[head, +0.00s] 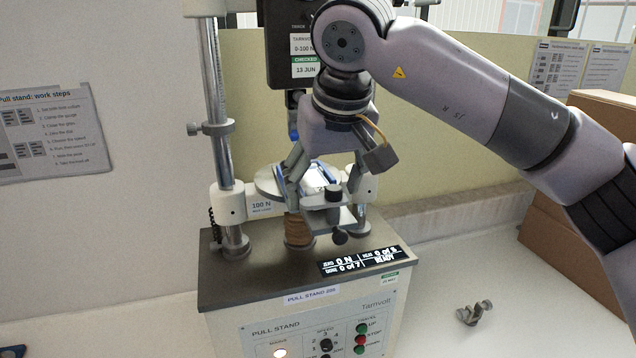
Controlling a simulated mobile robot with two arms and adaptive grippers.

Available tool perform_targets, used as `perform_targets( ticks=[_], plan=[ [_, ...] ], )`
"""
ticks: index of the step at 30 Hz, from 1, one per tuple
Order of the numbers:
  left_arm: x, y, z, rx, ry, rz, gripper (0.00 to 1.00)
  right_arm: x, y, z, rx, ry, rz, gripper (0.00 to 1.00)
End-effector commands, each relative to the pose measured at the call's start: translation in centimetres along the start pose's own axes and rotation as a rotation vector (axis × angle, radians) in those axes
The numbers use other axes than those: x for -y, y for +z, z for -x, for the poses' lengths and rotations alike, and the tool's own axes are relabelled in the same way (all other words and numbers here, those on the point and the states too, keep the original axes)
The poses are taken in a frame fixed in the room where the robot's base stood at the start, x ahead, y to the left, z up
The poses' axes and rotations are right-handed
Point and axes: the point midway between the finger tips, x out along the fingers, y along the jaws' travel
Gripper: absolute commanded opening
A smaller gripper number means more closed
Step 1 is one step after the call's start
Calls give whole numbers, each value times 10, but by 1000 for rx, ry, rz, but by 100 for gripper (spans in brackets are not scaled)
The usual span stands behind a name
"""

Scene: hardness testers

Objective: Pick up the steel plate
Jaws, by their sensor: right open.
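A round grey metal disc (267,181), which looks like the steel plate, sits on the pull stand (215,283) above a brown ribbed post (298,230). Its right part is hidden behind my right gripper (318,208). That gripper reaches down from above, open, with its fingers spread in front of and around the disc's right side. A bright, pale patch shows between the fingers; I cannot tell whether they touch the disc. My left gripper is not in view.
A steel column (218,100) stands left of the gripper, and a dark gauge (290,50) hangs behind it. A display (360,260) lies on the stand top. A small metal clamp (474,313) lies on the clear table at right. Cardboard boxes (570,250) stand further right.

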Motion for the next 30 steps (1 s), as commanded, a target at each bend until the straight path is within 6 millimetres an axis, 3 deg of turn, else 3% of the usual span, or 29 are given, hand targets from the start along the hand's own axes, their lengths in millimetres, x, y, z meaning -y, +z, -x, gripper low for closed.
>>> perform_targets(
  ticks=[5, 30],
  plan=[
    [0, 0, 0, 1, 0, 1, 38, 0, 0, 0, -1, 0, 0, 67],
    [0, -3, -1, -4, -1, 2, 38, 0, 0, 0, -1, 0, 0, 12]
  ],
)
